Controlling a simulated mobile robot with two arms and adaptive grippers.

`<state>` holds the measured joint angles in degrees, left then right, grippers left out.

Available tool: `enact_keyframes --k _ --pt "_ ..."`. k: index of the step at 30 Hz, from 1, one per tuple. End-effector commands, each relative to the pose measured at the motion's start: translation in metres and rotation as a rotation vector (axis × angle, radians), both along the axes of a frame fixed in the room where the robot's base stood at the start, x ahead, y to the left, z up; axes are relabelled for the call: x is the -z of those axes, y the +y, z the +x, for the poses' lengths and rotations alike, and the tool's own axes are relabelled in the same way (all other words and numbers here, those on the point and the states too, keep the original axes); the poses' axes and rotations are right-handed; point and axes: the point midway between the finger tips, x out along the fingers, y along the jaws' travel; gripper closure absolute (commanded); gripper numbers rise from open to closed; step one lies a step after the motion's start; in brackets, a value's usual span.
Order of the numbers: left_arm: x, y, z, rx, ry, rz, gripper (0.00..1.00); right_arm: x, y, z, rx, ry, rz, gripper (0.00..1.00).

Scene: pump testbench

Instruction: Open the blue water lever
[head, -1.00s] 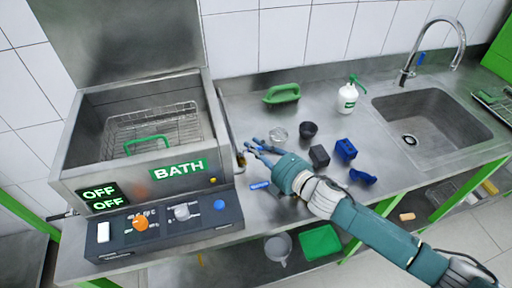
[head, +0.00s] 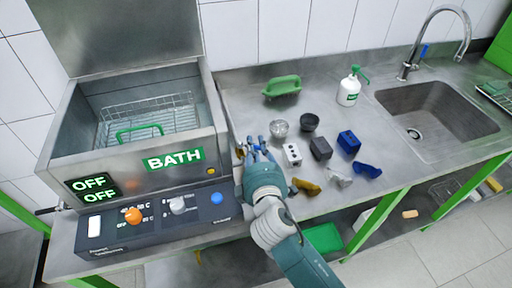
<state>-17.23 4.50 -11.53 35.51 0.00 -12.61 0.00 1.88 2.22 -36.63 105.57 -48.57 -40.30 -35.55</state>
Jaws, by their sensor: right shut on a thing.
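My right gripper (head: 256,150) is at the right outer wall of the bath (head: 122,180), low and close to the counter. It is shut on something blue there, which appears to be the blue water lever. The fingers hide most of the lever, so its angle cannot be told. A small yellowish fitting (head: 240,153) shows beside the fingers at the bath's side. The bath is open with a wire basket (head: 150,112) inside, and its display reads OFF twice. My left gripper is not in view.
Right of my gripper stand a glass beaker (head: 279,128), a dark cup (head: 310,122), and several small blocks and curved pieces.

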Motion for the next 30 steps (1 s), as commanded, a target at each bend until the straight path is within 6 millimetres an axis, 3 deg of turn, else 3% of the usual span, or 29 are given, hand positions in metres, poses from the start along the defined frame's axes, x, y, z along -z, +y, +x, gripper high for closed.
enact_keyframes --k 7,23,24,26,30 --pt "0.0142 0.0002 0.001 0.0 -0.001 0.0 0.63 0.004 0.0014 -0.0044 0.089 0.005 -0.001 1.0" --pt "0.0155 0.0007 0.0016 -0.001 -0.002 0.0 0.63 0.0026 0.0015 -0.0053 0.113 0.004 -0.004 1.0" --pt "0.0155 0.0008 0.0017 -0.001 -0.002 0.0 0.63 0.0026 0.0016 -0.0054 0.112 0.004 -0.004 0.76" --pt "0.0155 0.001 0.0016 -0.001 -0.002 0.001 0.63 0.0026 0.0017 -0.0054 0.112 0.004 -0.003 0.65" --pt "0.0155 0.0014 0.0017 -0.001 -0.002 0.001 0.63 0.0017 0.0018 -0.0051 0.112 0.003 -0.002 0.65"
